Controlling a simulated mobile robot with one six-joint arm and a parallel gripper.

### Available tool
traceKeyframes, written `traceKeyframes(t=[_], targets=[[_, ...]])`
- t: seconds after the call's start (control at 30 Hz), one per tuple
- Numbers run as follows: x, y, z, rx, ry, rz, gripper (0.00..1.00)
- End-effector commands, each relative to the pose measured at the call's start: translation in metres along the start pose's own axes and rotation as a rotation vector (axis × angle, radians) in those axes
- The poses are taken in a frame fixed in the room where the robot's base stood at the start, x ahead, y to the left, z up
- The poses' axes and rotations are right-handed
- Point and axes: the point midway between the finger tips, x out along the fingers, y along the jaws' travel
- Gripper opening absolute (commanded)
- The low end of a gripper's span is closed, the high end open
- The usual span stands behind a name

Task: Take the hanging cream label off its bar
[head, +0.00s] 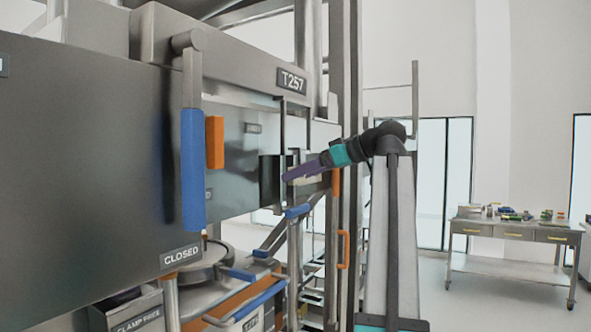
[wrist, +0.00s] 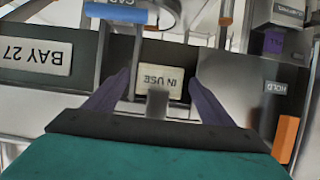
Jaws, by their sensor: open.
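The cream label (wrist: 172,78), reading IN USE upside down, shows in the middle of the wrist view. My gripper (wrist: 158,78) is open, with one purple finger to the left of the label and one to the right in the picture. A small grey block (wrist: 157,103) covers part of the label's edge nearest my palm. I cannot tell whether the fingers touch the label or how deep they reach. In the head view my gripper (head: 287,177) is beside the steel machine, and I cannot make out the label there.
The wrist view shows a BAY 27 plate (wrist: 43,57) at left, a blue handle (wrist: 115,12) above, and a HOLD tag (wrist: 275,87) and orange handle (wrist: 286,138) at right. In the head view, a long blue handle (head: 193,170) stands at left and a workbench (head: 512,232) far right.

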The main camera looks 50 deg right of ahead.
Motion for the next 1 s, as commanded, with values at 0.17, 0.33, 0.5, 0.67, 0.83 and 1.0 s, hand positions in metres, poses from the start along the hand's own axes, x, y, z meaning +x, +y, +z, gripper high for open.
traceKeyframes(t=[0.17, 0.33, 0.5, 0.67, 0.83, 1.0], targets=[[0.015, -0.001, 0.0, 0.001, 0.0, -0.001, 0.77], [0.018, 0.0, 0.0, 0.001, 0.0, 0.0, 0.77], [0.017, 0.0, 0.0, 0.001, 0.0, 0.0, 0.77], [0.017, 0.0, 0.0, 0.001, 0.0, 0.0, 0.77], [0.017, 0.0, 0.0, 0.001, 0.0, 0.0, 0.63], [0.017, 0.0, 0.0, 0.001, 0.0, 0.001, 0.37]])
